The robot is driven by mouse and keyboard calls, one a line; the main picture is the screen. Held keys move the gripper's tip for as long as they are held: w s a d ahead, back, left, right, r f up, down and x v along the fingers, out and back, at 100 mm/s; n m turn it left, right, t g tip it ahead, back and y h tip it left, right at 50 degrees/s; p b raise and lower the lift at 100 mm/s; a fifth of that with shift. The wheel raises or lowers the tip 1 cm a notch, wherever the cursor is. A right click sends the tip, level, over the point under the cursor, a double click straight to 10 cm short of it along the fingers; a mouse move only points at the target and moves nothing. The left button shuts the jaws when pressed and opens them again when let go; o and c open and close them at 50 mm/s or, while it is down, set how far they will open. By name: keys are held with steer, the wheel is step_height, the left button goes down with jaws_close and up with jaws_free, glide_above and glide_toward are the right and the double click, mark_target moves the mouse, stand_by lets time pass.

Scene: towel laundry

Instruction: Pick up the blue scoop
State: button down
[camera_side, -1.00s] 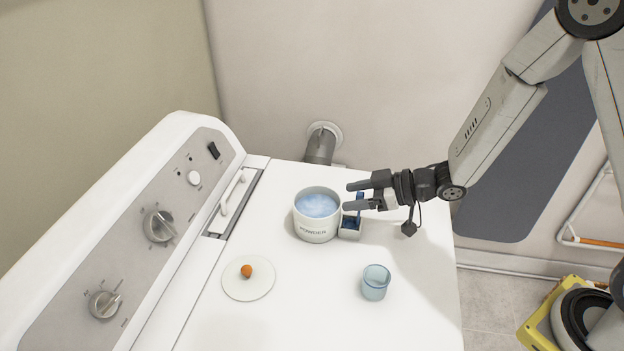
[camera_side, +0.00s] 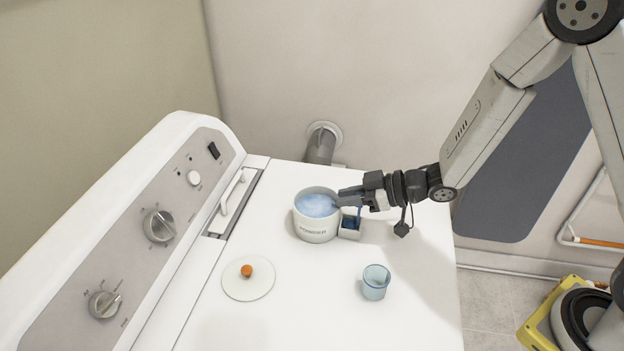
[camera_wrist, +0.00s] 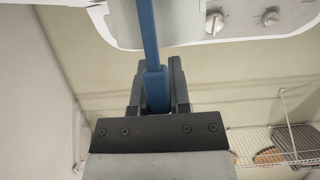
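My gripper also shows in the wrist view (camera_wrist: 158,85), with a dark finger on each side of the handle.
The open tub holds pale blue powder. A round white lid (camera_side: 248,284) with an orange knob lies front left, and a clear blue cup (camera_side: 375,284) stands front right. The washer's control panel (camera_side: 140,240) rises at left. The front middle of the top is clear.

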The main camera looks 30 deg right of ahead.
mark_target(346, 223)
steer(key=shift+r, duration=0.15)
step_height(346, 223, up, 10)
stand_by(1.1)
stand_by(0.5)
steer(key=w+a, duration=0.5)
steer(key=shift+f, duration=0.3)
steer(key=shift+a+f, duration=0.1)
steer(key=shift+f, duration=0.2)
steer(key=shift+f, duration=3.4)
step_height(346, 223, up, 7)
